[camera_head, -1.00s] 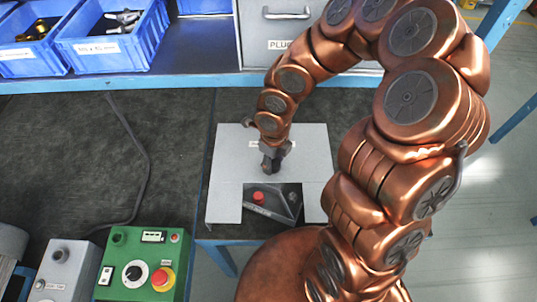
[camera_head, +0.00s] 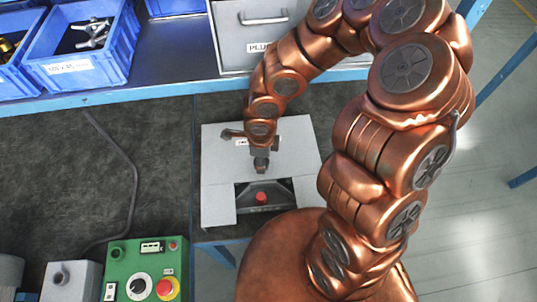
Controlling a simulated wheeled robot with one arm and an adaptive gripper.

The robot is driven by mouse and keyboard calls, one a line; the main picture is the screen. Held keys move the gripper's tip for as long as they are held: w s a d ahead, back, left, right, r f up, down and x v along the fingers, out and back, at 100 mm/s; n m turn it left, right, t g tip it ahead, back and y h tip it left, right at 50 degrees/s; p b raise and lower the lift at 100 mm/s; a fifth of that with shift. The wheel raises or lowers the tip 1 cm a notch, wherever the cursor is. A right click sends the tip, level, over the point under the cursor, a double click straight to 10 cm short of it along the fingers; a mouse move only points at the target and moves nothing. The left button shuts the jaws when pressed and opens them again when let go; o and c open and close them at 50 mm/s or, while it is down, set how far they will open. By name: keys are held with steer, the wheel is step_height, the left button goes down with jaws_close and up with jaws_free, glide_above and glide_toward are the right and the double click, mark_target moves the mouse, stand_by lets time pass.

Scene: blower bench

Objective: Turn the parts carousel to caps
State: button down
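The parts carousel has a pale grey square cover (camera_head: 222,172) on the right end of the bench. Through the cut-out at its front I see a dark compartment with a small red part (camera_head: 262,197) near its middle; I cannot tell what part it is. My gripper (camera_head: 261,168) points down over the middle of the cover, just behind the cut-out. The fingers are small and dark, and I cannot tell whether they are open or shut, or hold a knob there. A white label on the cover is partly hidden by my gripper, and its text is unreadable.
A green control box (camera_head: 145,262) with a dial and red button stands at the front left, beside a grey box (camera_head: 72,281). Blue bins (camera_head: 85,68) and a grey drawer unit (camera_head: 240,45) are behind. A cable (camera_head: 134,180) crosses the dark, mostly clear mat.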

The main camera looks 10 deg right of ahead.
steer(key=shift+w+a+r, duration=0.1)
steer(key=shift+a+r, duration=0.05)
stand_by(0.4)
steer(key=c, duration=0.8)
jaws_free()
steer(key=o, duration=0.3)
